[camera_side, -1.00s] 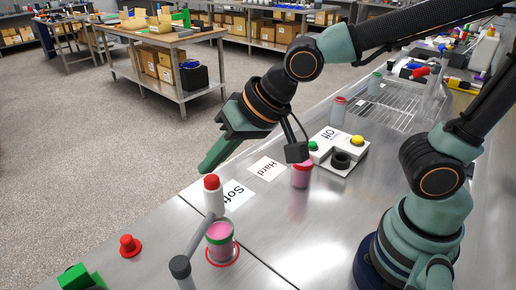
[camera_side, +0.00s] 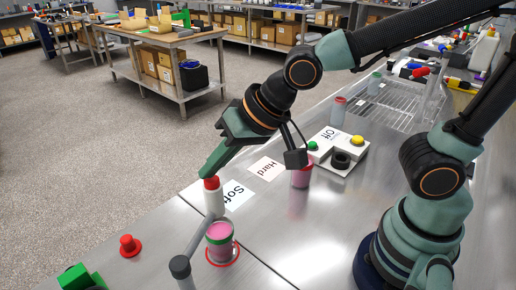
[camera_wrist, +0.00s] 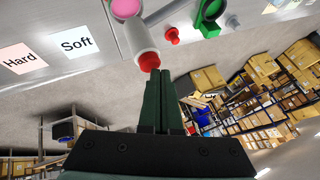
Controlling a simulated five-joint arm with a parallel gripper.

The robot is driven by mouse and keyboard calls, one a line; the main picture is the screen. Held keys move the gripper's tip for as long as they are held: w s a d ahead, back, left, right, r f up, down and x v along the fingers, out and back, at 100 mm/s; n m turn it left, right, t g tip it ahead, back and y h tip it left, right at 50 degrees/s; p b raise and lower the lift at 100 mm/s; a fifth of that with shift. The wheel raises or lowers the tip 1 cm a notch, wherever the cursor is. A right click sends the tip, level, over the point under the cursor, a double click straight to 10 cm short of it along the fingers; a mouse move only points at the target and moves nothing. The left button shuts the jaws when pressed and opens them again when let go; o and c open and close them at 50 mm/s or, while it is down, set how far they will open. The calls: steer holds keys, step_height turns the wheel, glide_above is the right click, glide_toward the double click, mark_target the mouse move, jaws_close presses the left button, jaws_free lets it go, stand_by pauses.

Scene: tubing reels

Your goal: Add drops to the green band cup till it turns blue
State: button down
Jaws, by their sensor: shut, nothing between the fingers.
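The green band cup (camera_side: 220,238) holds pink liquid and stands inside a red ring on the metal table. In the wrist view its pink top (camera_wrist: 126,8) shows at the upper edge. A white bottle with a red cap (camera_side: 213,196) is held by a grey arm stand above and beside the cup; its red cap also shows in the wrist view (camera_wrist: 149,62). My gripper (camera_side: 206,174) is shut and empty, with its fingertips right at the red cap. In the wrist view the fingertips (camera_wrist: 158,76) are just below the cap; I cannot tell whether they touch it.
Cards "Soft" (camera_side: 236,194) and "Hard" (camera_side: 268,168) lie on the table.

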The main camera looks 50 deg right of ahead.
mark_target(215, 181)
steer(key=shift+f, duration=0.25)
stand_by(0.4)
steer(key=shift+r, duration=0.95)
steer(key=shift+r, duration=2.5)
stand_by(1.7)
step_height(215, 181, up, 4)
steer(key=shift+d+f, duration=0.1)
stand_by(0.4)
